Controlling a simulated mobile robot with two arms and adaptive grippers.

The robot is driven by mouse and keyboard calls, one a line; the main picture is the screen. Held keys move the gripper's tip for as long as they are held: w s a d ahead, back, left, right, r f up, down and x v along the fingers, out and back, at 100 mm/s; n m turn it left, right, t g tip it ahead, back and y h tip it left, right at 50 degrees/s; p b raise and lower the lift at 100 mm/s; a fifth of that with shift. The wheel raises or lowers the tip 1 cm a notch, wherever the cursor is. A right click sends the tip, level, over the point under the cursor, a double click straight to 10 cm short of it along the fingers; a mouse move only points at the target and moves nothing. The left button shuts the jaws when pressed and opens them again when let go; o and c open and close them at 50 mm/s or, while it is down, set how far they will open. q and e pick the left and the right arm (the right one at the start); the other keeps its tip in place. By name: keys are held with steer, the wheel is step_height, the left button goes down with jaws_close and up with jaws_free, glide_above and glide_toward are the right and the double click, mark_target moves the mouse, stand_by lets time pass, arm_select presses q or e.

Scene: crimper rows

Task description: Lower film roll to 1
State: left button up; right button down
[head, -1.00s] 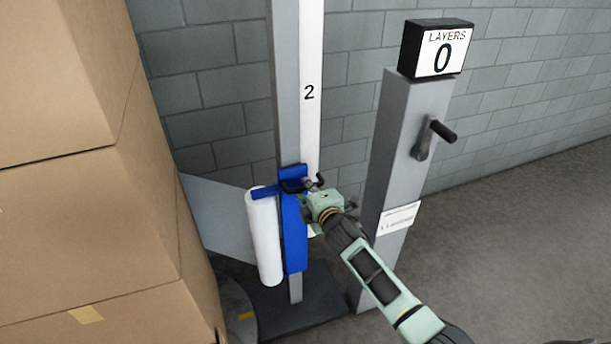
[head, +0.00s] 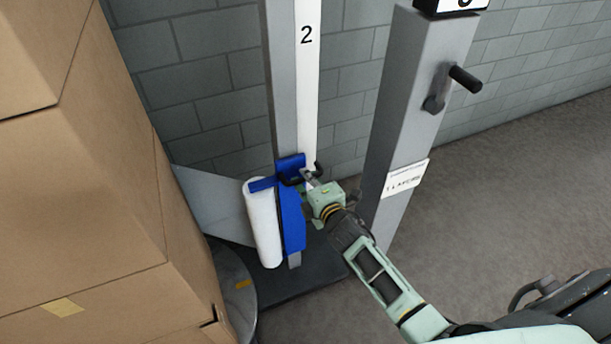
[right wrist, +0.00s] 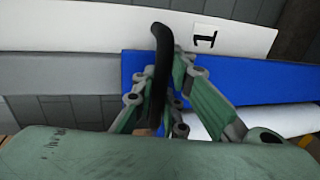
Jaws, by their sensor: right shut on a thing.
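The film roll (head: 263,225) is a white upright cylinder on a blue carriage (head: 292,222), low on a grey mast. A white scale strip on the mast shows a 2 (head: 306,35) well above the carriage. In the right wrist view, the 1 mark (right wrist: 205,38) on the strip (right wrist: 75,25) shows beside the blue carriage (right wrist: 250,80), near the handle. My right gripper (head: 312,182) is shut on the carriage's black handle (right wrist: 160,70). In the head view the gripper partly hides the handle, and the 1 cannot be seen. My left gripper is out of view.
Stacked cardboard boxes (head: 90,190) fill the left, close to the roll, above a round grey turntable (head: 240,300). A grey post (head: 415,110) with a crank (head: 450,85) and a white label (head: 405,178) stands right of the mast. Open floor (head: 520,190) lies to the right.

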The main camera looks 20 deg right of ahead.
steer(key=c, duration=2.1)
jaws_free()
steer(key=shift+s, duration=0.1)
steer(key=o, duration=0.3)
steer(key=shift+o, duration=0.2)
steer(key=shift+s, duration=0.1)
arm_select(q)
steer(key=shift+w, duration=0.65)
arm_select(e)
steer(key=v, duration=1.2)
